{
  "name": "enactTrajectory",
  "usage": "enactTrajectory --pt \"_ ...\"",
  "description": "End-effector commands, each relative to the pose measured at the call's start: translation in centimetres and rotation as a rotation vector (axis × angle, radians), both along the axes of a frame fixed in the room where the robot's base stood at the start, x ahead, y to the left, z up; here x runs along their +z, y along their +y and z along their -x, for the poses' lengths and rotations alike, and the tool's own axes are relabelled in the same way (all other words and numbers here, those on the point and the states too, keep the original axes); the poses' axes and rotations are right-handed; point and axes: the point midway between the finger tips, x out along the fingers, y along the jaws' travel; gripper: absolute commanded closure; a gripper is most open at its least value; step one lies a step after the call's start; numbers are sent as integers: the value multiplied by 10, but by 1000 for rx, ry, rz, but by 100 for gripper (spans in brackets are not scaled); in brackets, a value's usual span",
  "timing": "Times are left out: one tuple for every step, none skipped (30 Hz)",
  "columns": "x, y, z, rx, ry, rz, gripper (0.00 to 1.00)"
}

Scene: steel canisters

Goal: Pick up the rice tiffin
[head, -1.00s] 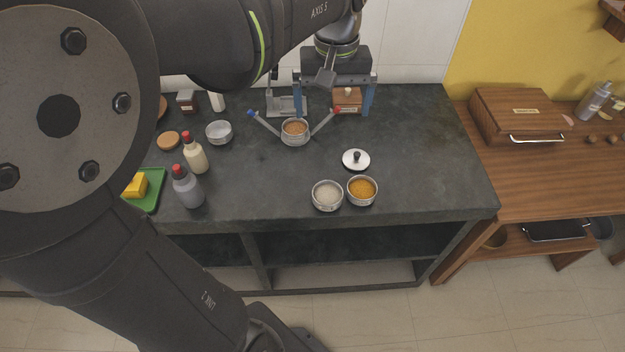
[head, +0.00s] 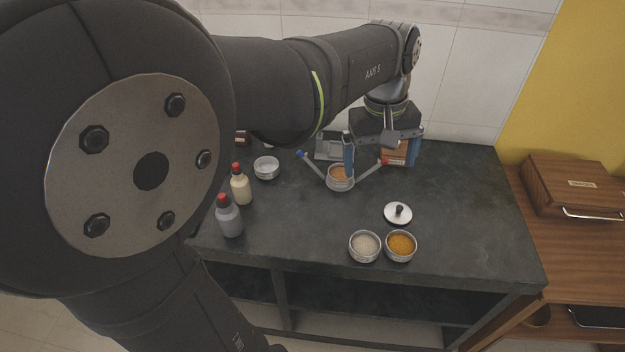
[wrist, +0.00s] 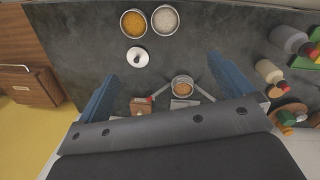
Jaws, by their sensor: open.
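The rice tiffin is a round steel canister with whitish grain (head: 365,246), open on top, near the front of the dark counter. It also shows at the top of the wrist view (wrist: 165,19). It stands beside a steel canister of yellow-orange contents (head: 401,246), and the two look close to touching. My gripper (head: 381,168) has its blue fingers wide apart and empty, above the back of the counter. It is well behind the rice tiffin. In the wrist view my gripper (wrist: 165,88) has nothing held between its fingers.
A steel canister with orange-brown contents (head: 340,174) sits between two raised arms, close to my left finger. A lid with a black knob (head: 398,213) lies behind the yellow canister. A wooden box (head: 397,152) is by my gripper. Red-capped bottles (head: 229,216) and a bowl (head: 266,167) stand left.

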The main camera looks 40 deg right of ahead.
Motion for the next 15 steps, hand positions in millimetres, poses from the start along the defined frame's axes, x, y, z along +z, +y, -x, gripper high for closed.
enactTrajectory --pt "-14 5 -3 118 32 8 3" --pt "-23 7 -4 200 53 15 3" --pt "-34 9 -6 316 82 26 3" --pt "-42 11 -7 403 105 31 3" --pt "-50 13 -9 492 128 37 3" --pt "-60 17 -10 610 159 43 3" --pt "-67 19 -12 700 182 47 3" --pt "-75 22 -13 789 204 49 3" --pt "-84 26 -15 907 235 51 3" --pt "-90 28 -17 991 257 52 3" --pt "-96 31 -18 1073 278 53 3" --pt "-103 35 -20 1174 304 52 3" --pt "-108 37 -21 1243 321 51 3" --pt "-112 40 -22 1308 338 50 3" --pt "-118 43 -24 1382 356 49 3"
